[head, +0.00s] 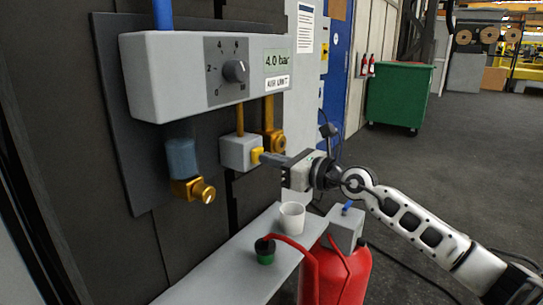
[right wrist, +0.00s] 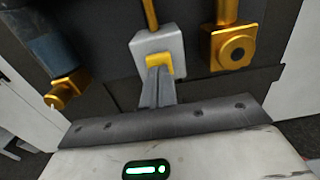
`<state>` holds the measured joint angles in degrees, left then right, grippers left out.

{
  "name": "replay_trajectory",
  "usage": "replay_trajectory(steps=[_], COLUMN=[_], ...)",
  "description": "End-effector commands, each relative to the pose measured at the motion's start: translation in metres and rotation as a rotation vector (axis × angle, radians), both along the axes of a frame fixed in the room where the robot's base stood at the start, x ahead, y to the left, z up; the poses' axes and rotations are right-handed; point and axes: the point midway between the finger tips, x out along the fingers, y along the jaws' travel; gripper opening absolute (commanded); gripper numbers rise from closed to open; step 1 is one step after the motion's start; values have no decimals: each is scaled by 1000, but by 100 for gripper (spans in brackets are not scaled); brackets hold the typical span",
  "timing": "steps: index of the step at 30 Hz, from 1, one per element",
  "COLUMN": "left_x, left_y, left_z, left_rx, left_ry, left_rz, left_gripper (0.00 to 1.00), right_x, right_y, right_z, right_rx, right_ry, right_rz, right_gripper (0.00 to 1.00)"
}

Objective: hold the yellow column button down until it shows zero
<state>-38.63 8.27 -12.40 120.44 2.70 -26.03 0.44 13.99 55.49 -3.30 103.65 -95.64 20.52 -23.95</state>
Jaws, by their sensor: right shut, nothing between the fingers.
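The yellow button (head: 257,155) sits on the front of a small grey box (head: 236,152) below the air unit, at the foot of a yellow pipe. My right gripper (head: 264,157) is shut and empty, its fingertips at the button and seemingly touching it. In the right wrist view the yellow button (right wrist: 159,64) shows around the tips of the shut fingers (right wrist: 158,75), which cover part of it. How far it is pressed I cannot tell. The air unit's display (head: 277,61) reads 4.0 bar. My left gripper is not in view.
A grey air unit (head: 155,75) with a black dial (head: 235,71) hangs above. A brass fitting (head: 194,189) is to the left. A shelf (head: 235,278) below holds a white cup (head: 292,217) and a green-and-black item (head: 265,250). A red tank (head: 345,275) stands beside the shelf.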

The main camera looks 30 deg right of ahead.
Motion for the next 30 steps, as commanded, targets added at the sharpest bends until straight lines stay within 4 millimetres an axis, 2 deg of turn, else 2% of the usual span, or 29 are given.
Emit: replay_trajectory(steps=[11,17,23,30], left_x=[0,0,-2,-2], left_y=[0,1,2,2], left_z=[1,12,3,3], left_rx=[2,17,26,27], left_ry=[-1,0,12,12], left_rz=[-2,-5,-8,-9], left_gripper=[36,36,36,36], right_x=[3,14,18,19], right_y=[1,8,12,14], right_z=[0,4,2,3], right_rx=[1,5,2,5], right_ry=[0,-1,-8,-10], right_rz=[0,1,3,5], right_gripper=[0,0,0,0])
